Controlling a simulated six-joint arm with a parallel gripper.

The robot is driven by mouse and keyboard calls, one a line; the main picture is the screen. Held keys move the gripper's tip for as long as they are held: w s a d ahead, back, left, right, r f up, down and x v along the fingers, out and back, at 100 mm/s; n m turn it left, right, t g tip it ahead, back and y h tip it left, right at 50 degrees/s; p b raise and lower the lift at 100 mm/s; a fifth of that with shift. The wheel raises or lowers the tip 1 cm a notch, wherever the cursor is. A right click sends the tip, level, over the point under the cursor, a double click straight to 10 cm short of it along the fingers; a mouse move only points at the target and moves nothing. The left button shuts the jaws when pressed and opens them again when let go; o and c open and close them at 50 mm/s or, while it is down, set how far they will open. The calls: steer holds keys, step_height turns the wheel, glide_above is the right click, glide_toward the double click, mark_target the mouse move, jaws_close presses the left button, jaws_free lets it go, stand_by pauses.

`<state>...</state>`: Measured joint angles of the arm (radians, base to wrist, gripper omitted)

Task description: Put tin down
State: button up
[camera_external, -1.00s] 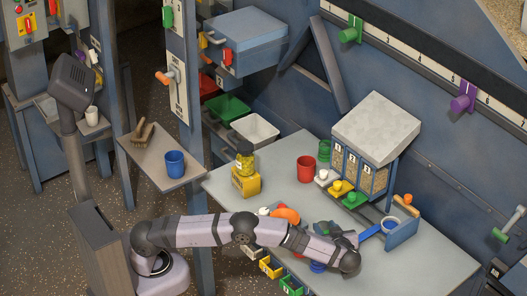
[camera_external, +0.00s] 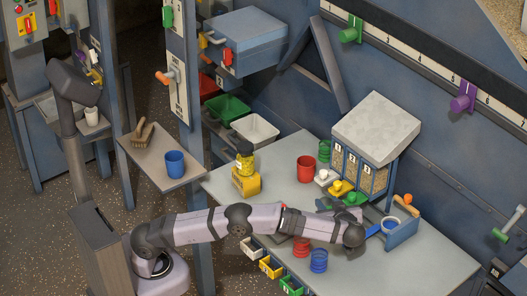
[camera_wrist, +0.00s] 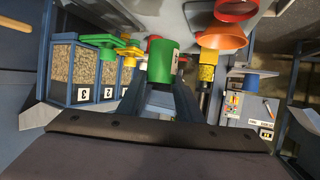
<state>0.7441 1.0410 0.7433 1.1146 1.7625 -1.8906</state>
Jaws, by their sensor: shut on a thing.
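A green tin (camera_wrist: 161,60) with a pale label on its side stands upright between my fingertips in the wrist view. My gripper (camera_wrist: 162,84) is shut on it. In the external view my gripper (camera_external: 330,206) is over the table, just in front of the hopper spouts, partly hidden by my wrist. I cannot make out the held tin there. From these views I cannot tell whether the tin's base touches the table. A yellow tin (camera_external: 245,163) with a dark lid stands on a yellow block (camera_external: 246,185) at the table's left; the tin also shows in the wrist view (camera_wrist: 206,73).
The numbered hopper (camera_external: 378,128) with coloured spouts (camera_external: 340,188) stands close behind my gripper. A red cup (camera_external: 306,168) is left of it. Red rings (camera_external: 302,247) and blue rings (camera_external: 319,261) are at the front. An orange funnel (camera_wrist: 222,39) shows in the wrist view. The right front table is clear.

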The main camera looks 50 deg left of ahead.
steer(key=w+a+r+n+g+p, duration=0.1)
steer(key=w+a+r, duration=0.1)
steer(key=w+a, duration=0.5)
steer(key=w+a+r+n+g+p, duration=0.1)
steer(key=w+a+r, duration=0.1)
steer(key=a, duration=0.9)
steer(key=s+a+f+n+g+y, duration=0.1)
steer(key=a+f+n+g, duration=0.1)
steer(key=a, duration=1)
steer(key=a+f+n+g, duration=0.1)
steer(key=a+f+g, duration=0.15)
steer(key=a, duration=1.05)
steer(key=shift+t, duration=0.35)
steer(key=shift+s+d+f+b, duration=0.1)
steer(key=shift+f+b, duration=0.9)
steer(key=shift+f, duration=1.55)
steer(key=shift+s+f+b, duration=0.1)
steer(key=shift+f+b, duration=0.85)
steer(key=shift+f, duration=1.55)
steer(key=shift+f+b, duration=0.2)
steer(key=shift+b, duration=0.15)
steer(key=o, duration=1)
